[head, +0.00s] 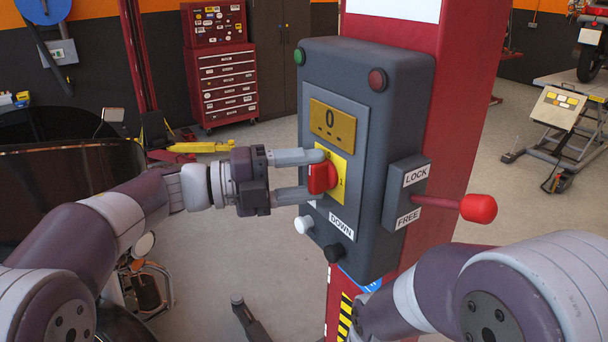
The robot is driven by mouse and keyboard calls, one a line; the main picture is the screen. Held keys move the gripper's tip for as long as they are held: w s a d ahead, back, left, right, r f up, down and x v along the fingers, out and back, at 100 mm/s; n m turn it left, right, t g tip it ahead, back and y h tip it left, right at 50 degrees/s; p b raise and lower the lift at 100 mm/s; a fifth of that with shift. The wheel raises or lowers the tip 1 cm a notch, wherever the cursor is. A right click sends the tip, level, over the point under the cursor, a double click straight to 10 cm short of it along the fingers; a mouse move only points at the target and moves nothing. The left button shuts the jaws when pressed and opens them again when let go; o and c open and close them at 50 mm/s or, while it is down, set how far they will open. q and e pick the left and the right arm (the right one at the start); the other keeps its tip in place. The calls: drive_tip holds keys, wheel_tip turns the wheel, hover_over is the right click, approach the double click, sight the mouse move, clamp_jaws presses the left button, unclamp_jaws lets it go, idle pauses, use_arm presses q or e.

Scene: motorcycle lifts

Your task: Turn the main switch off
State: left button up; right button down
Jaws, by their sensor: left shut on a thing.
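The main switch is a red rotary knob (322,177) on a yellow plate (343,187) at the front of a dark grey control box (366,110). The box is fixed to a red post. My left gripper (312,176) reaches in from the left and is shut on the red knob, one finger above and one below. A "1" shows on the plate to the right of the knob. A gold display (332,127) above reads "0". My right arm shows at the lower right, but its gripper is out of view.
Green (299,57) and red (377,80) lamps sit atop the box, white (304,224) and black (334,253) buttons below. A red-balled lever (478,208) juts right from a LOCK/FREE block. A red tool cabinet (222,85) and a motorcycle lift (560,130) stand behind.

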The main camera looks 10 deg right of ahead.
use_arm(q)
drive_tip(key=o, duration=1)
drive_tip(key=shift+o, duration=0.2)
drive_tip(key=a+b, duration=0.3)
drive_tip(key=a, duration=0.9)
drive_tip(key=shift+w+a+b, duration=0.3)
drive_tip(key=shift+b, duration=0.1)
